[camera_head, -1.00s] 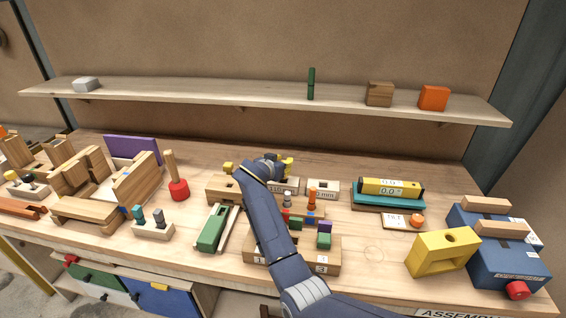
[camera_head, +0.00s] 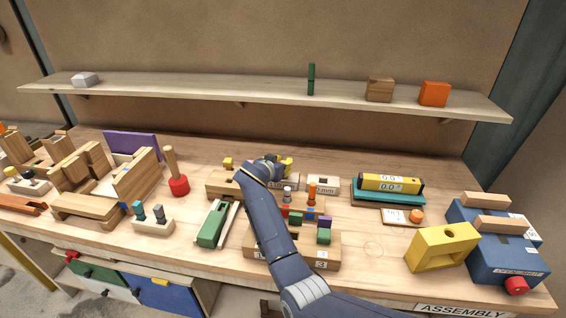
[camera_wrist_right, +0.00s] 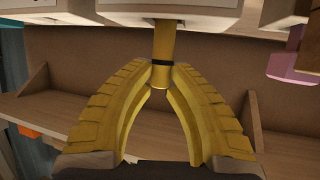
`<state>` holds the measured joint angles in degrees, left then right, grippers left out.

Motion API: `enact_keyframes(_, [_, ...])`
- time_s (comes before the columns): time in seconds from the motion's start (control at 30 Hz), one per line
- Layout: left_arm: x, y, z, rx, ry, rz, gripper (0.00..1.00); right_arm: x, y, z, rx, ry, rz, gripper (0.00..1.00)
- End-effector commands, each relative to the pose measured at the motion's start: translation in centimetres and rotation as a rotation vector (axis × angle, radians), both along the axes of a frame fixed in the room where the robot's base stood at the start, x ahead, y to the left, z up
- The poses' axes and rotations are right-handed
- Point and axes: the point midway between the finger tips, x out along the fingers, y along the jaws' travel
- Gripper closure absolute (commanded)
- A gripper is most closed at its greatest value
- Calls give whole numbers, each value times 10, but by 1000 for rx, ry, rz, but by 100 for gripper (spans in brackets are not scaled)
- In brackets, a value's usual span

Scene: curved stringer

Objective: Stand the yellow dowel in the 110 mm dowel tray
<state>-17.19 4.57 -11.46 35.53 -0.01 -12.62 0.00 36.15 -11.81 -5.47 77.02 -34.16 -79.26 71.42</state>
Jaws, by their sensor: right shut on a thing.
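The yellow dowel (camera_wrist_right: 164,42), with a black band, is between the yellow fingertips of my right gripper (camera_wrist_right: 159,70) in the right wrist view. The fingers are shut on it near one end. Its other end meets a pale labelled block (camera_wrist_right: 198,14) at the top of that view; I cannot tell whether it is in a hole or only in front. In the head view my right gripper (camera_head: 286,165) is over the row of labelled trays, and my wrist hides the dowel. A pale tray marked mm (camera_head: 325,187) stands just right; its full number is unclear. My left gripper is not in view.
A wooden block (camera_head: 222,188) lies left of my wrist, with a small yellow piece (camera_head: 228,162) behind it. A green block (camera_head: 212,228) and a red-based peg (camera_head: 179,185) stand further left. A yellow level (camera_head: 391,183) is to the right. A shelf (camera_head: 210,88) runs behind.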

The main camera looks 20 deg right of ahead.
Motion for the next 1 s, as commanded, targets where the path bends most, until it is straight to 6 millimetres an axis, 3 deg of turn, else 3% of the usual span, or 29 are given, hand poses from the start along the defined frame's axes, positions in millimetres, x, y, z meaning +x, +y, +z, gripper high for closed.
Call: enact_keyframes(1.0, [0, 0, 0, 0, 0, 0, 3, 0, 0, -21, 1, 1, 1, 99])
